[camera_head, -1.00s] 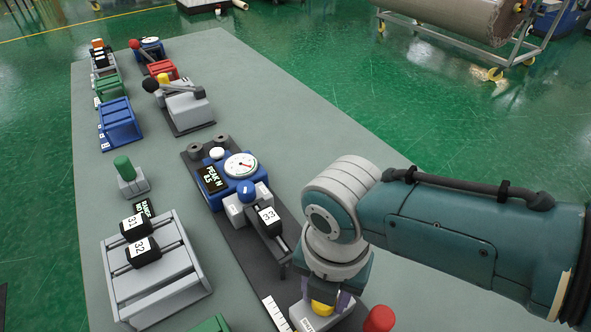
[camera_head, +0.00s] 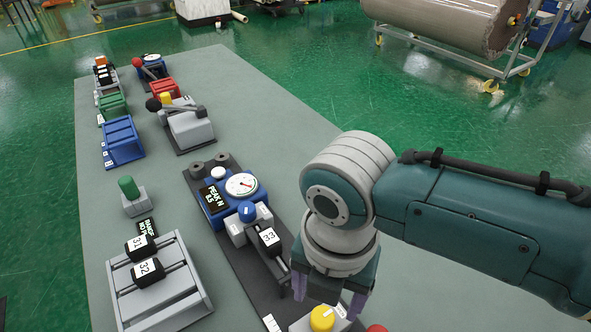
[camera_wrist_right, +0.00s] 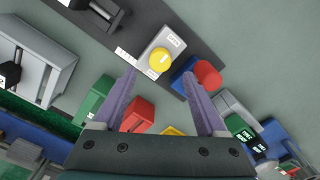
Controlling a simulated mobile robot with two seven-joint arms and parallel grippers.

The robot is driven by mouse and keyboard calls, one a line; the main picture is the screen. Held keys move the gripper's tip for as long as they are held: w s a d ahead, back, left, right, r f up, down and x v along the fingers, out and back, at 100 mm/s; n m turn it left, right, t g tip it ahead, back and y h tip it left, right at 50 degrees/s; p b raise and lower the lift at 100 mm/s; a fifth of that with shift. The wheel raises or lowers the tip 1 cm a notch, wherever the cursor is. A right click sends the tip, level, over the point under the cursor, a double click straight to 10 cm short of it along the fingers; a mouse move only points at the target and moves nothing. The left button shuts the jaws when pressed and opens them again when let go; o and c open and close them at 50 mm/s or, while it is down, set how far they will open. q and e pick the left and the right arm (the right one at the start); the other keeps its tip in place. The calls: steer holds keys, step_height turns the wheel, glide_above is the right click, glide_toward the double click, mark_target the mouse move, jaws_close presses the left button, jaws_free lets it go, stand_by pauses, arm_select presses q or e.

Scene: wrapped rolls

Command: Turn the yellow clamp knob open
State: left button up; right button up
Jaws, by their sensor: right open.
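The yellow clamp knob (camera_head: 322,318) is round and sits on a pale grey block at the bottom of the head view. In the right wrist view, the same knob (camera_wrist_right: 160,60) shows whole, with a small white pointer mark. Its block (camera_wrist_right: 163,47) has a printed label. My right gripper (camera_head: 327,304) points down with its two purple fingers apart, just above the knob. In the right wrist view, my right gripper (camera_wrist_right: 160,71) is open and empty, its fingertips on either side of the knob. The fingers appear clear of the knob. My left gripper is not in view.
A red knob (camera_wrist_right: 207,75) on a blue body stands right beside the yellow one. A blue gauge unit (camera_head: 226,204) with a blue knob and a block marked 33 shares the dark rail. A grey rack (camera_head: 160,285) with blocks 31 and 32 is at left.

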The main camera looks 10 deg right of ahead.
mark_target(323, 317)
steer(key=shift+r, duration=1.7)
steer(key=s+a+r+m+t+y, duration=0.1)
steer(key=s+a+r+m+y, duration=0.15)
steer(key=s+m, duration=0.7)
steer(key=s+d+r+m+t+h, duration=0.25)
steer(key=d+r+m, duration=0.35)
steer(key=d+m, duration=0.8)
step_height(323, 317, up, 29)
steer(key=a+m+p, duration=0.2)
steer(key=m+p, duration=0.1)
steer(key=p, duration=2.6)
steer(key=shift+s+a+f, duration=0.15)
steer(key=shift+a, duration=0.05)
steer(key=shift+m, duration=0.25)
